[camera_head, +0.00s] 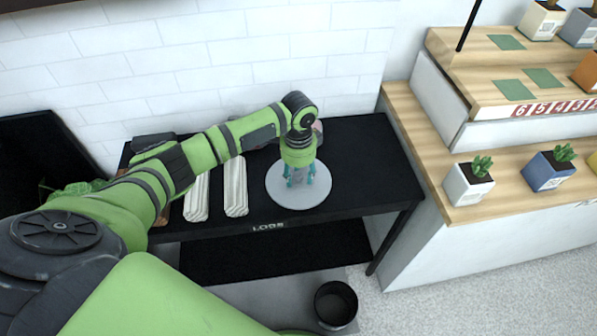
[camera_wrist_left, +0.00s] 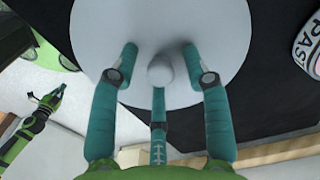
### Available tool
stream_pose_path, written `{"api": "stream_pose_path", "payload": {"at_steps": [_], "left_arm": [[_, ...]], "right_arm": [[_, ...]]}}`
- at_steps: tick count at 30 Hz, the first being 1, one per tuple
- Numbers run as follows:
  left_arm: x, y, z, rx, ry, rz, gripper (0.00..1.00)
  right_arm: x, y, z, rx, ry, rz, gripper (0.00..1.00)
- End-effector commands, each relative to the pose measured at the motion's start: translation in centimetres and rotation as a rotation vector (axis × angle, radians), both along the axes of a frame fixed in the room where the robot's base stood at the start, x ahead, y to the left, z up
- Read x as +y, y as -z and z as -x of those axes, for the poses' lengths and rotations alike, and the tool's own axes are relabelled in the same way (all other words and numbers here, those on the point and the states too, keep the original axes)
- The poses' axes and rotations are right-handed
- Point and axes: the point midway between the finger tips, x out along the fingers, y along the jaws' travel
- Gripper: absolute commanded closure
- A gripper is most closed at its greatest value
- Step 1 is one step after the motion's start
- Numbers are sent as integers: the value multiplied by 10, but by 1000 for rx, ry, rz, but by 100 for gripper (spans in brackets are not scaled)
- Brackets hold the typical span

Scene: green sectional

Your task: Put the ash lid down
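The ash lid (camera_head: 311,194) is a round pale grey disc at the right part of the black table; I cannot tell for sure whether it touches the tabletop. In the left wrist view the lid (camera_wrist_left: 215,30) shows a round knob (camera_wrist_left: 160,72) at its middle. My left gripper (camera_head: 300,176) points down over the lid. Its teal fingers (camera_wrist_left: 159,60) stand around the knob, with gaps visible on both sides, so it looks open. A small green and black arm part, perhaps my right gripper (camera_wrist_left: 45,102), shows at the left of the wrist view, its fingers too small to read.
Pale logs (camera_head: 236,190) lie on the black table (camera_head: 375,160) left of the lid. A dark open bucket (camera_head: 335,305) stands on the floor in front. A wooden-topped counter (camera_head: 430,150) with potted plants (camera_head: 469,182) borders the table's right side. A white tiled wall is behind.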

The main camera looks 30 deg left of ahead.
Motion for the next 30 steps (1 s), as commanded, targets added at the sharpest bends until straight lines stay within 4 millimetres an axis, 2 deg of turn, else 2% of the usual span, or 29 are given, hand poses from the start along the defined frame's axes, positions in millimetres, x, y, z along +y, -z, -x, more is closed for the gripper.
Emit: {"api": "stream_pose_path", "payload": {"at_steps": [6, 10, 21, 25, 30], "left_arm": [[0, -1, 0, -1, 0, -1, 52], [0, -13, -1, -4, 0, 1, 52], [0, -89, -2, -6, 0, 1, 52], [0, -109, -1, -2, 0, 1, 52], [0, -122, 0, -1, 0, 1, 52]], "right_arm": [[0, 0, 0, 0, 0, 0, 100], [0, -1, 0, 0, 0, 0, 100], [0, -2, 0, 0, 0, 0, 100], [0, -2, 0, 0, 0, 0, 100], [0, -2, 0, 0, 0, 0, 100]]}}
